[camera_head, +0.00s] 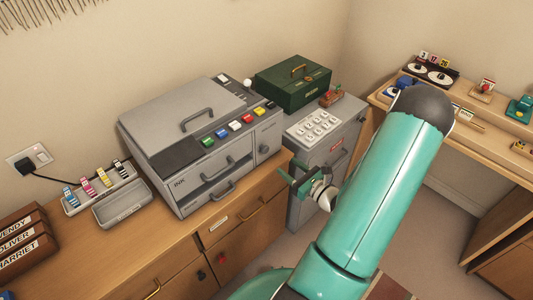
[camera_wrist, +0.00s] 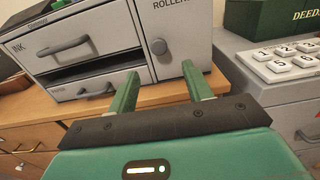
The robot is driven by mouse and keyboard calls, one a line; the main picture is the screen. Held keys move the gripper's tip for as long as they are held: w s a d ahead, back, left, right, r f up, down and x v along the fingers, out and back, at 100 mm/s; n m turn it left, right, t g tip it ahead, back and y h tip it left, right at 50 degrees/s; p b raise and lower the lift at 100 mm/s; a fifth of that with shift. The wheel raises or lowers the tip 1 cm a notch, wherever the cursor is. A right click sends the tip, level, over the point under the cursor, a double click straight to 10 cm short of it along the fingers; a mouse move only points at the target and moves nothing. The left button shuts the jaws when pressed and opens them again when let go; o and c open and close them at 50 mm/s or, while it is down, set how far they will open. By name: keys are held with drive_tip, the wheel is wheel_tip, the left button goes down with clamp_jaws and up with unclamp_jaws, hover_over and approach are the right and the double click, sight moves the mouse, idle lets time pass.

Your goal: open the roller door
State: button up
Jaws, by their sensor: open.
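The roller door (camera_wrist: 188,25) is a grey panel labelled "ROLLER" at the right of the grey printer's front. Its round dark knob (camera_wrist: 158,47) shows near its lower left in the wrist view. In the head view the roller door (camera_head: 270,132) is at the printer's right end, and it looks shut. My gripper (camera_head: 298,176) is open, with green fingers, and is in front of and to the right of the printer. In the wrist view my gripper (camera_wrist: 160,72) has its fingertips below and either side of the knob, apart from it, with nothing between them.
The printer's ink drawer (camera_wrist: 66,47) has a handle, with a dark gap and a lower drawer below. A grey keypad cabinet (camera_head: 318,125) stands right of the printer, with a green box (camera_head: 292,82) behind. The wooden bureau (camera_head: 190,240) supports the printer.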

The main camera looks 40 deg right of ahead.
sight(267, 151)
drive_tip(key=w, duration=1)
drive_tip(key=shift+w+a, duration=0.2)
drive_tip(key=shift+c, duration=0.2)
clamp_jaws()
